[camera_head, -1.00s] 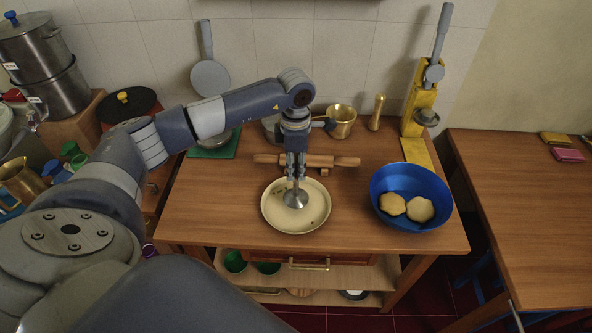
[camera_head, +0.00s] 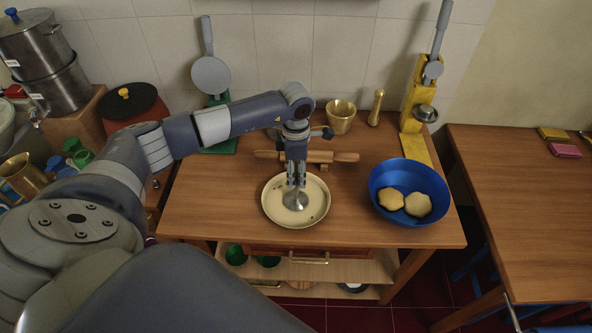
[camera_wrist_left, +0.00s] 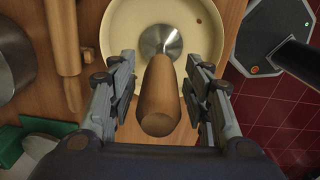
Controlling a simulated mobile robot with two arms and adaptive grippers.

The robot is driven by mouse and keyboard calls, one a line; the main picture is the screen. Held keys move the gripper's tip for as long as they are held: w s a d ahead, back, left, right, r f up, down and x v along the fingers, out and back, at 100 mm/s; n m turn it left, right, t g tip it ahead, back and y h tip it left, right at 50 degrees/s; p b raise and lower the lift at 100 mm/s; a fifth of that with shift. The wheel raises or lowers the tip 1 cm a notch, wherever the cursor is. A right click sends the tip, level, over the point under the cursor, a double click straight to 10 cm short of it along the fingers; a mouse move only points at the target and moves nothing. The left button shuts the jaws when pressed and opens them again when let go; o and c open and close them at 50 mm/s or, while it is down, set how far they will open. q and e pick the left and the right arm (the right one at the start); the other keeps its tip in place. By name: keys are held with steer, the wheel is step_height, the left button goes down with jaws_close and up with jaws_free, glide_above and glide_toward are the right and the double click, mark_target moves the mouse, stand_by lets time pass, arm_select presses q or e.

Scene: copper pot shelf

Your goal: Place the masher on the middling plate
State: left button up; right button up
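The masher has a round metal head (camera_head: 296,200) and a wooden handle (camera_wrist_left: 160,95). It stands upright, its head over the middle of the cream plate (camera_head: 275,212) and seemingly resting on it. The plate also shows in the left wrist view (camera_wrist_left: 118,38). My left gripper (camera_head: 296,181) points down from above at the masher. In the left wrist view its fingers (camera_wrist_left: 158,75) are spread on both sides of the handle, with a visible gap on each side. The handle is mostly hidden by the fingers in the head view. My right gripper is not in view.
A rolling pin (camera_head: 335,157) lies just behind the plate. A blue bowl (camera_head: 436,196) with two pale round pieces stands to the right. A brass mortar (camera_head: 341,116) and a yellow press (camera_head: 419,105) stand at the back. The table front left is clear.

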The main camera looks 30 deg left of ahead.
arm_select(q)
steer(key=shift+r, duration=0.1)
steer(key=shift+r, duration=0.25)
step_height(320, 180, up, 11)
steer(key=b, duration=0.4)
steer(key=shift+f, duration=0.2)
steer(key=shift+s+r, duration=0.1)
steer(key=shift+r, duration=0.4)
